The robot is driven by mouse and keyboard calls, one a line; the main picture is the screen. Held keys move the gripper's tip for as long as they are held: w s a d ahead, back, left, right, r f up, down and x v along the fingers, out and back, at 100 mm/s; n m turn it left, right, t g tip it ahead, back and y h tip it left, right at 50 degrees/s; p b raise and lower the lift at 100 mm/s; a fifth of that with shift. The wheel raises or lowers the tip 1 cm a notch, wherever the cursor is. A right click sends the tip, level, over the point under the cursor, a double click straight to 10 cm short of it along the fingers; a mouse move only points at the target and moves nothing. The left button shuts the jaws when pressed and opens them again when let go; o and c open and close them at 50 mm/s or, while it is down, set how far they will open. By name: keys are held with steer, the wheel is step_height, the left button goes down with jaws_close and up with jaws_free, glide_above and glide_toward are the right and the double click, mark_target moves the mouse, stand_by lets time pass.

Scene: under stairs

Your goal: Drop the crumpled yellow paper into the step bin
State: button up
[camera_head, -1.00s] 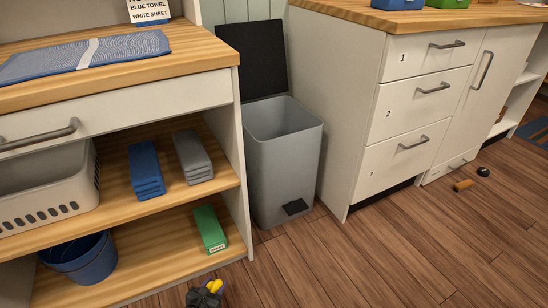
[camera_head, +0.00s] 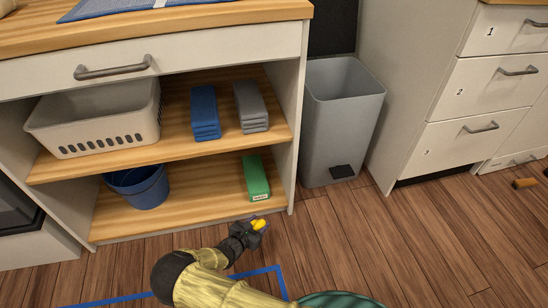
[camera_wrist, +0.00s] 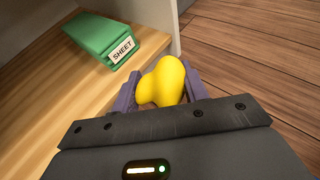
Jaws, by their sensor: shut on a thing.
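The crumpled yellow paper (camera_wrist: 163,82) is between the fingers of my gripper (camera_wrist: 160,92), which is shut on it. In the head view the paper (camera_head: 259,224) shows as a small yellow spot at the end of my gripper (camera_head: 250,230), low in front of the shelf unit's bottom shelf. The grey step bin (camera_head: 343,120) stands to the right of the shelf unit, with its dark lid (camera_head: 332,28) raised and its top open. Its black pedal (camera_head: 343,171) is at the front bottom. The bin's inner floor is hidden.
A drawer cabinet (camera_head: 480,95) stands right of the bin. The wooden floor before the bin is clear.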

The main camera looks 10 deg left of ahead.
steer(key=w+d+r+m+g+h+p, duration=0.1)
steer(key=d+r+p, duration=0.3)
steer(key=d+r, duration=0.5)
steer(key=w+d+r+m+g+h+p, duration=0.15)
steer(key=d+r+p, duration=0.25)
steer(key=r, duration=0.8)
steer(key=s+d+r+m+p, duration=0.1)
steer(key=d+r+p, duration=0.1)
steer(key=d+r, duration=0.2)
steer(key=s+d+r+h+p, duration=0.1)
steer(key=s+d+r+p, duration=0.1)
steer(key=d+r, duration=0.3)
steer(key=s+d+r+m+g+h+p, duration=0.1)
steer(key=s+d+r+p, duration=0.1)
steer(key=r, duration=0.5)
steer(key=d+p, duration=0.1)
steer(key=d, duration=0.1)
steer(key=shift+s+d+r+m, duration=0.15)
steer(key=shift+d+r+m, duration=0.2)
steer(key=shift+r, duration=0.05)
steer(key=shift+g, duration=0.25)
